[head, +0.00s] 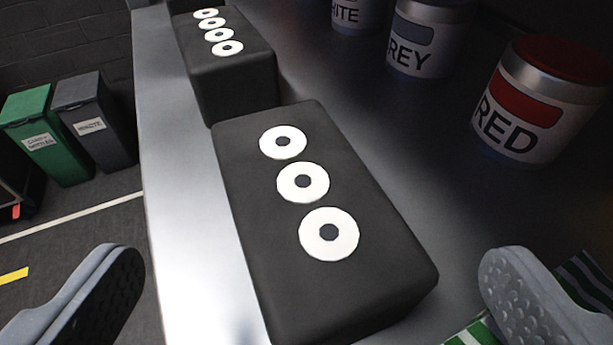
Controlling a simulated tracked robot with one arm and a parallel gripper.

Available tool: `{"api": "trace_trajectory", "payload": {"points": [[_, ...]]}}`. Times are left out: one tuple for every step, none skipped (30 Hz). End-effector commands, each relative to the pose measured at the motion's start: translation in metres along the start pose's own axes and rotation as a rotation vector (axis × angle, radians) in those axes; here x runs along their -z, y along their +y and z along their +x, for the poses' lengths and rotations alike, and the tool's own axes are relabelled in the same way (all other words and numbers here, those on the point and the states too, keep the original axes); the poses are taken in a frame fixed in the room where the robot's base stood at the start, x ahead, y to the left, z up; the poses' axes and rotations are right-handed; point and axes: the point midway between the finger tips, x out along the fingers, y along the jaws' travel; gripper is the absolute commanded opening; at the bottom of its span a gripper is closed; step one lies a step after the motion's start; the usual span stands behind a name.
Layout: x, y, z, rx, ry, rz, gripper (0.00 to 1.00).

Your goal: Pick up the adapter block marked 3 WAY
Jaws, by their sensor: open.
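A black block (252,198) with three white rings on its top lies on the metal bench, near the middle of the head view. No "3 WAY" lettering shows on it, only the rings. My gripper (315,290) is open, one grey finger at the lower left and the other at the lower right. The near end of the block lies between the fingers in the picture, with a gap on each side. The fingers do not appear to touch it.
A second black block (237,80) with several rings stands behind, with part of another beyond it. Cans marked RED (540,95), GREY (427,38) and WHITE (358,12) stand at right. Striped green material (480,332) lies lower right. The bench's left edge (180,200) drops to floor with bins (40,140).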

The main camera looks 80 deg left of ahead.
Motion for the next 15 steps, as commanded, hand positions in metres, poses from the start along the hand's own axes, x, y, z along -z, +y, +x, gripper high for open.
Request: {"api": "trace_trajectory", "payload": {"points": [[0.0, 0.0, 0.002, 0.0, 0.0, 0.0, 0.99], [0.001, 0.0, 0.003, 0.001, 0.0, 0.0, 0.99], [0.001, 0.0, 0.005, 0.001, -0.001, 0.0, 0.99], [0.001, 0.0, 0.008, 0.001, -0.001, 0.0, 0.99], [0.002, -0.001, 0.011, 0.002, -0.001, 0.001, 0.99], [0.002, -0.001, 0.015, 0.003, -0.001, 0.001, 0.99], [0.002, -0.001, 0.019, 0.003, -0.002, 0.001, 0.99], [0.002, 0.0, 0.023, 0.002, -0.002, 0.0, 0.99], [0.003, 0.0, 0.029, 0.001, -0.002, 0.001, 0.99], [0.003, 0.001, 0.033, 0.0, -0.001, 0.002, 0.99], [0.003, 0.001, 0.038, 0.0, 0.0, 0.002, 0.99], [0.002, 0.001, 0.043, 0.0, 0.0, 0.001, 0.99], [0.002, 0.001, 0.046, 0.0, 0.0, 0.001, 0.99], [0.002, 0.0, 0.048, 0.001, 0.0, 0.0, 0.99], [0.001, 0.0, 0.051, 0.001, 0.0, 0.0, 0.99]]}}
